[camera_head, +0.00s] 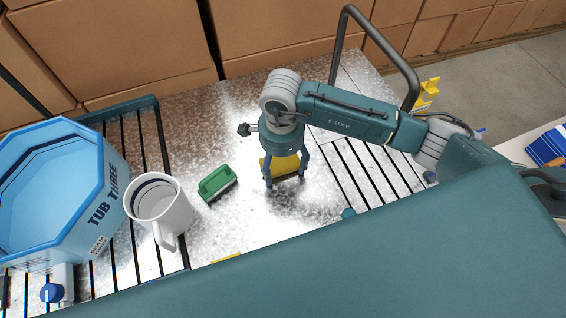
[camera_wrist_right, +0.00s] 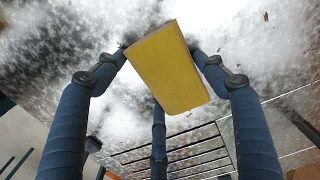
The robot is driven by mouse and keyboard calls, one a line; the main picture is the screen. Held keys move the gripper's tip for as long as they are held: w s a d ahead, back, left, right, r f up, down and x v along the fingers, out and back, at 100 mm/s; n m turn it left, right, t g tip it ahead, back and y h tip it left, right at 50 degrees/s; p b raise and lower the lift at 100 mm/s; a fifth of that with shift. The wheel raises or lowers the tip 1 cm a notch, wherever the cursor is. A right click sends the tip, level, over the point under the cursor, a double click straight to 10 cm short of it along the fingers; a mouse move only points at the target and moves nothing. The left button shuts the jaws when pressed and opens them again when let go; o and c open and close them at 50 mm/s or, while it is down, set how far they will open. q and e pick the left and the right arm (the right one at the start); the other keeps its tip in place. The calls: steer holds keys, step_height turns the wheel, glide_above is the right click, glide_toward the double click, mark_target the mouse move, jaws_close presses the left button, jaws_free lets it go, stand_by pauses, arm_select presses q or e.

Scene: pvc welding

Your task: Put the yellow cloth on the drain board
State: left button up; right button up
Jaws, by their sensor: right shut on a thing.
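The yellow cloth (camera_head: 284,166) is a flat folded rectangle. My right gripper (camera_head: 286,179) is shut on it over the bare middle of the metal worktop. In the right wrist view the cloth (camera_wrist_right: 168,67) lies between the blue fingers, near their tips. How high it is above the surface is hard to tell. The slotted drain board (camera_head: 352,172) is just right of the gripper, partly hidden by my arm. Its slots also show in the right wrist view (camera_wrist_right: 190,152). My left gripper is not in view.
A green brush (camera_head: 217,183) lies left of the gripper. A white mug (camera_head: 160,208) and a blue tub (camera_head: 98,210) stand on the slotted left side. A dark metal bar frame (camera_head: 381,49) rises behind my right arm. Cardboard boxes (camera_head: 115,45) line the back.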

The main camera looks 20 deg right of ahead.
mark_target(282, 167)
steer(key=shift+s+r, duration=0.1)
steer(key=shift+s+a+b, duration=0.15)
steer(key=shift+s+b, duration=0.05)
steer(key=shift+b, duration=0.1)
steer(key=o, duration=1)
steer(key=shift+w, duration=0.1)
steer(key=shift+f, duration=0.2)
steer(key=shift+r+p, duration=0.6)
step_height(282, 167, up, 11)
steer(key=p, duration=0.5)
steer(key=shift+r, duration=0.15)
